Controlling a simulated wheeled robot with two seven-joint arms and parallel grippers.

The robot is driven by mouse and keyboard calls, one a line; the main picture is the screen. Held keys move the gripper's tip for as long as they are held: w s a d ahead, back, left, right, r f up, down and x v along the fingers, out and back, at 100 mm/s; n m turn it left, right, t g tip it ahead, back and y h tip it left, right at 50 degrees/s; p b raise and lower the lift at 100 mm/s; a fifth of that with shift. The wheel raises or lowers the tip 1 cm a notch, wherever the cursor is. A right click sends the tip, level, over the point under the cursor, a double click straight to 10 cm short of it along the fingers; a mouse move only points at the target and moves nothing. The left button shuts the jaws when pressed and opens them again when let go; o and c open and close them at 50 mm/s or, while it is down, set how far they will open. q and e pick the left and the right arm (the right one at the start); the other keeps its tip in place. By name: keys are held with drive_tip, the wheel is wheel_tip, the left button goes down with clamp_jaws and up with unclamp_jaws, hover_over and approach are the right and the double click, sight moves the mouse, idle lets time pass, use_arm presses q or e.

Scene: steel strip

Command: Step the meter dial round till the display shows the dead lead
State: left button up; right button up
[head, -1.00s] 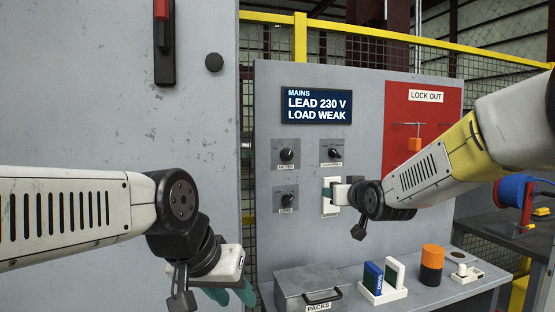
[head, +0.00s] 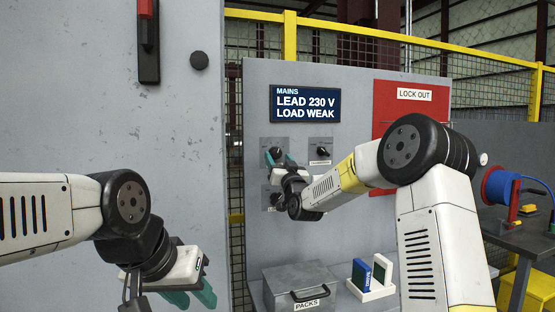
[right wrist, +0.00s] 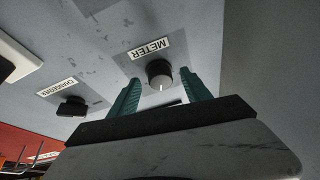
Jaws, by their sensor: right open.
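The display (head: 305,104) reads "MAINS, LEAD 230 V, LOAD WEAK". The meter dial (head: 277,152) is a round dark knob at the upper left of the panel. In the right wrist view the dial (right wrist: 159,72) has a pale pointer mark, with the "METER" label beside it. My right gripper (head: 280,159) is open, its teal fingers on either side of the dial. In the right wrist view its fingertips (right wrist: 160,83) show a gap around the dial; contact cannot be told. My left gripper (head: 192,292) is open and empty, low at the left, away from the panel.
The changeover knob (head: 322,152) sits right of the dial. Another knob below is partly hidden by my right gripper. A red lock-out board (head: 390,100) is partly behind my right arm. A grey packs box (head: 300,285) and a white holder (head: 372,292) stand on the shelf.

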drive_tip(key=shift+w+a+r, duration=0.15)
drive_tip(key=shift+w+r, duration=0.05)
drive_tip(key=shift+w, duration=0.3)
drive_tip(key=shift+c, duration=0.4)
clamp_jaws()
drive_tip(key=shift+m, duration=0.4)
drive_tip(key=m+h, duration=0.2)
drive_tip(key=m, duration=0.1)
drive_tip(key=m+h, duration=0.1)
drive_tip(key=shift+s+a+m, duration=0.1)
drive_tip(key=shift+a+m, duration=0.15)
drive_tip(key=shift+m, duration=0.05)
drive_tip(key=shift+a+r+m+h, duration=0.1)
drive_tip(key=shift+m+h, duration=0.6)
drive_tip(key=shift+m, duration=0.8)
drive_tip(key=shift+m+h, duration=0.7)
drive_tip(key=shift+m, duration=0.8)
